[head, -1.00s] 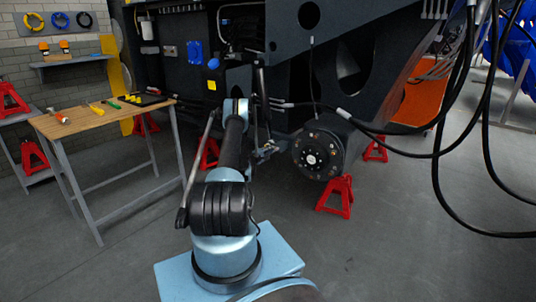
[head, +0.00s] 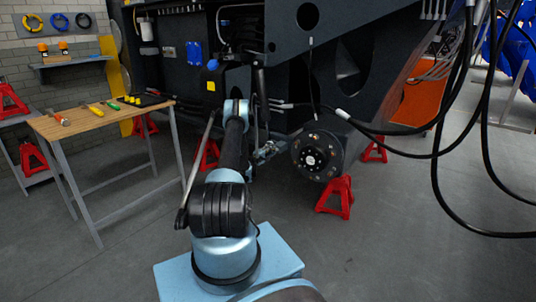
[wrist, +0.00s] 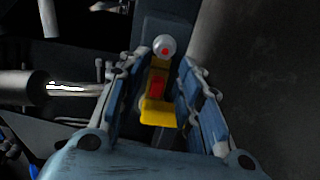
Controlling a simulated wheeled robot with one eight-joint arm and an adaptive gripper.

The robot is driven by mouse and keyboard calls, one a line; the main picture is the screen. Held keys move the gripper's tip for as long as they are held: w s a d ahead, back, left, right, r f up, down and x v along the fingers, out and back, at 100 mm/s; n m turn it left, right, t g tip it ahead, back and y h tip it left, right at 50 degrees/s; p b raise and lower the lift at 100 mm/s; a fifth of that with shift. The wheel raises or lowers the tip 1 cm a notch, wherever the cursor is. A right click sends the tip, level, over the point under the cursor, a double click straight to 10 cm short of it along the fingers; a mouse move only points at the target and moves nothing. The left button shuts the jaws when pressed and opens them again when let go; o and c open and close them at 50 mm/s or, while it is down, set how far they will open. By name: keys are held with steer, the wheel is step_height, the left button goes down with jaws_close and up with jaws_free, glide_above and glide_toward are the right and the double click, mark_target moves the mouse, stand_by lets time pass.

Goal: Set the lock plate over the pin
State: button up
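In the wrist view, a yellow plate with a red patch (wrist: 158,97) lies between the two fingers of my gripper (wrist: 164,72). I take it to be the lock plate. The fingers slope in along both sides of it, and I cannot tell whether they press on it. A round silver end with a red centre (wrist: 165,47), likely the pin, shows just beyond the plate's far end, near the fingertips. Whether the plate touches it is unclear. In the head view my gripper (head: 266,151) is small beside the dark chassis, and the plate and pin cannot be made out.
A wheel hub (head: 318,156) and red jack stands (head: 336,197) are right of my gripper. A shiny rod (wrist: 75,88) comes in from the left in the wrist view. Black hoses (head: 436,155) hang at the right. A wooden workbench (head: 85,128) with tools stands left.

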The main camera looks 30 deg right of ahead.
steer(key=shift+w+a, duration=0.1)
steer(key=shift+a, duration=0.05)
steer(key=shift+a, duration=0.1)
steer(key=v, duration=0.7)
steer(key=shift+a, duration=0.15)
stand_by(0.3)
